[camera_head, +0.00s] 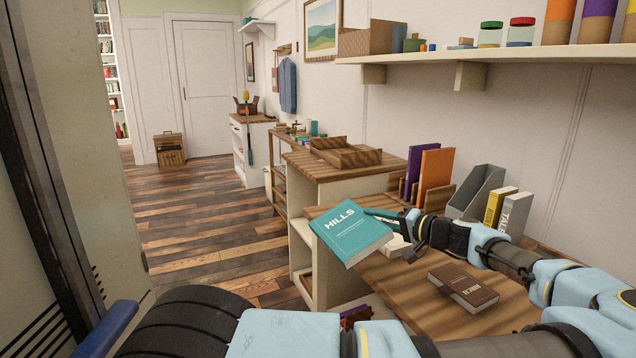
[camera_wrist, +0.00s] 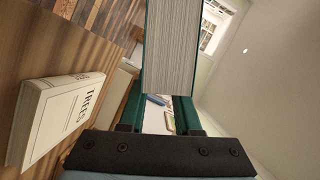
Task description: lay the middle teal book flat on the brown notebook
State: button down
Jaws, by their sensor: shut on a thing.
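A teal book titled HILLS (camera_head: 350,232) is held up in the air at the table's left edge, tilted, with its cover facing my head camera. My gripper (camera_head: 390,222) is shut on its right side. In the wrist view the teal book's page block (camera_wrist: 169,50) stands between the two green fingers of my gripper (camera_wrist: 157,108). The brown notebook (camera_head: 463,285) lies flat on the table to the right of the held book, below my arm. Its top is clear. No other teal book shows.
A pale book (camera_wrist: 58,115) lies on the wooden table (camera_head: 400,287); my gripper partly hides it in the head view. Purple and orange books (camera_head: 435,172), a grey file holder (camera_head: 478,190) and yellow and grey books (camera_head: 513,212) stand along the back. A shelf (camera_head: 480,60) hangs above.

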jog(key=w+a+f+m+t+h, duration=0.2)
jog(key=a+f+m+h, duration=0.15)
jog(key=a+f, duration=0.6)
jog(key=w+a+f+m+t+h, duration=0.2)
jog(key=a+f+m+t+h, duration=0.15)
jog(key=a+f, duration=0.55)
jog(key=s+a+m+h, duration=0.1)
jog(key=s+a+h, duration=0.1)
jog(key=s, duration=0.5)
jog(key=s+a+m+h, duration=0.1)
jog(key=s+a+h, duration=0.1)
jog(key=s+a, duration=0.2)
jog(key=s, duration=0.3)
jog(key=shift+s+f+h+p, duration=0.35)
jog(key=shift+h, duration=0.05)
jog(key=shift+g, duration=0.25)
